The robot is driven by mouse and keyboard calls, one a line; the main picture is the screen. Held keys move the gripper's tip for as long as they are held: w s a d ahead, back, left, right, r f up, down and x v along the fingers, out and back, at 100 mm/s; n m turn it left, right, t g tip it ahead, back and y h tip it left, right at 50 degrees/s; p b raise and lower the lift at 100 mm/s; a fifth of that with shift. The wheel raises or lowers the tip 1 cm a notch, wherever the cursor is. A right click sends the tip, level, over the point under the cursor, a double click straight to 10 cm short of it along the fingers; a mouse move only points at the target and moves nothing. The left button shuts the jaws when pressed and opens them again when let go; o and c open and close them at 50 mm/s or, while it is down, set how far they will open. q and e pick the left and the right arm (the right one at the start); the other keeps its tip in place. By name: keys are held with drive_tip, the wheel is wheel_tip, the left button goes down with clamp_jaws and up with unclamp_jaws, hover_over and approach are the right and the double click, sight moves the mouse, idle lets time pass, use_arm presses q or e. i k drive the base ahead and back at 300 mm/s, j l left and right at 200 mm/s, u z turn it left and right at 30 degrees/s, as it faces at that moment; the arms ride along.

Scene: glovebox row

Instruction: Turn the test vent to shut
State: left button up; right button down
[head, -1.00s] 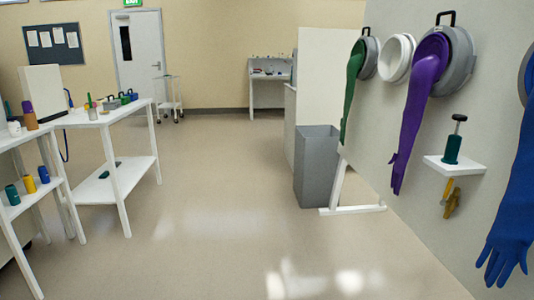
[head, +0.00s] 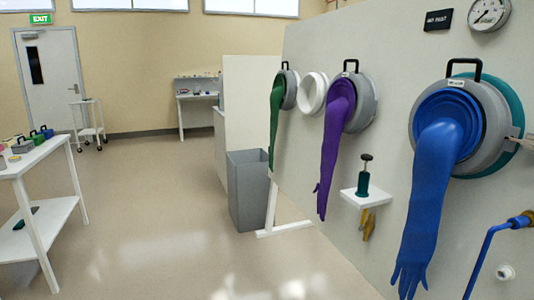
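No part labelled as the test vent can be made out. A brass fitting (head: 520,221) on a blue pipe (head: 489,253) is cut off by the right edge; whether it is the vent I cannot tell. A yellow-brass piece (head: 369,224) hangs under a small white shelf (head: 360,198) on the panel; its handle position is too small to read. A pressure gauge (head: 489,14) is at the top right, its reading unclear.
The pale panel (head: 400,125) carries ports with a green glove (head: 275,120), a purple glove (head: 335,150) and a blue glove (head: 433,200). A grey bin (head: 248,190) stands by its far foot. A white table (head: 38,155) is at left; the floor between is clear.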

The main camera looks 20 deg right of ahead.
sight(363, 219)
drive_tip(key=z, duration=1.95)
drive_tip(key=i+j, duration=0.3)
drive_tip(key=j, duration=0.2)
drive_tip(key=i+j, duration=0.3)
drive_tip(key=j, duration=0.15)
drive_tip(key=i+j+u, duration=0.1)
drive_tip(key=i+j, duration=0.15)
drive_tip(key=j, duration=0.25)
drive_tip(key=i+j, duration=0.35)
drive_tip(key=j, duration=1.3)
drive_tip(key=k+u, duration=0.05)
drive_tip(key=k, duration=0.05)
